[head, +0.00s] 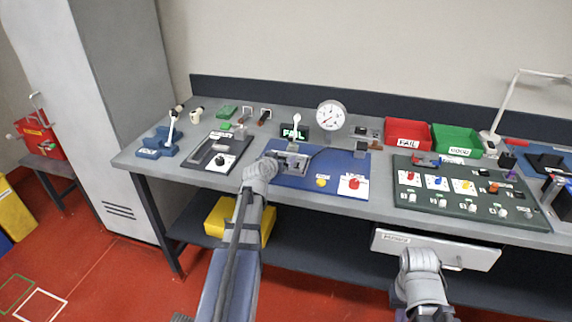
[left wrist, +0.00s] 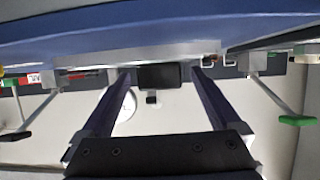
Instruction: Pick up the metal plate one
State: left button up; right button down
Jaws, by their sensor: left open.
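My left gripper (head: 291,160) is over the blue panel (head: 328,163) on the workbench, near the panel's left end. In the left wrist view its two dark fingers (left wrist: 160,78) stand wide apart. A thin light-grey metal strip, possibly the metal plate (left wrist: 140,56), crosses behind the fingertips along the edge of the blue surface. I cannot tell whether the fingers touch it. In the head view the gripper covers that spot, so I cannot make out the plate there. My right arm shows at the lower right, but I see no gripper fingers on it.
A round gauge (head: 331,115) and a black box (head: 294,132) stand behind the blue panel. A red bin (head: 408,133) and a green bin (head: 457,141) are at the back right. A dark green switch board (head: 458,206) lies right of the panel. Blue clamps (head: 158,143) are at far left.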

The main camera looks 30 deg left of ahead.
pick_arm(q)
grip_shut()
dwell(0.7)
